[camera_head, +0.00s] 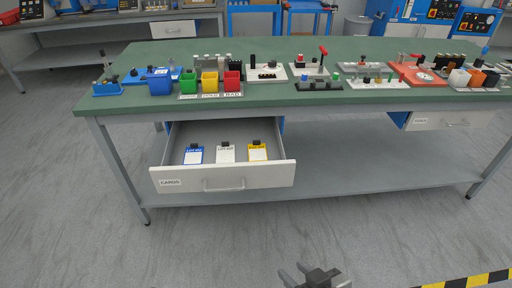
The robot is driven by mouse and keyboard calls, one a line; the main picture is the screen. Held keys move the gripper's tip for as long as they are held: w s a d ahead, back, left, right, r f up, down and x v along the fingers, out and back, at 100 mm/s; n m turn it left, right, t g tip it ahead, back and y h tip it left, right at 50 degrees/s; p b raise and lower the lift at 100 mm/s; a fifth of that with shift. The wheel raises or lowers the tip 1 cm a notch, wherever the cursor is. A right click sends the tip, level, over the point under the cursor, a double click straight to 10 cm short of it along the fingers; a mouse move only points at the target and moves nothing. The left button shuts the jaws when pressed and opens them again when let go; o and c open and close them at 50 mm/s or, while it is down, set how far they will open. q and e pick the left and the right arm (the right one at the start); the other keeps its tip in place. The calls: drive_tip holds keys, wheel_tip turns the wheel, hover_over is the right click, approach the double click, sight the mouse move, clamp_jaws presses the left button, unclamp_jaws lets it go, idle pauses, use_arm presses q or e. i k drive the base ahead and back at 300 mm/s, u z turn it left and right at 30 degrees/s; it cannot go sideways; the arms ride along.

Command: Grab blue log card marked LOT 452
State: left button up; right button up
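The blue log card (194,156) lies at the left in the open drawer (282,172) labelled CARDS. It has a blue band with small white lettering that seems to read LOT 452, a white lower part and a black clip at its top. A white card (226,155) lies beside it in the middle, and a yellow card (258,154) is at the right. My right gripper (292,273) is at the bottom edge, well in front of and below the drawer. Its fingers are apart with nothing between them. My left gripper is out of view.
The green-topped workbench (225,105) carries blue, green, yellow and red bins and several fixtures. The drawer front with its handle (224,187) sticks out toward me. The floor (200,245) between is clear. A yellow-black stripe (465,281) lies at lower right.

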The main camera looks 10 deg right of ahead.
sight(194, 155)
drive_tip(key=u, duration=0.7)
drive_tip(key=i, duration=1.2)
drive_tip(key=u, duration=0.1)
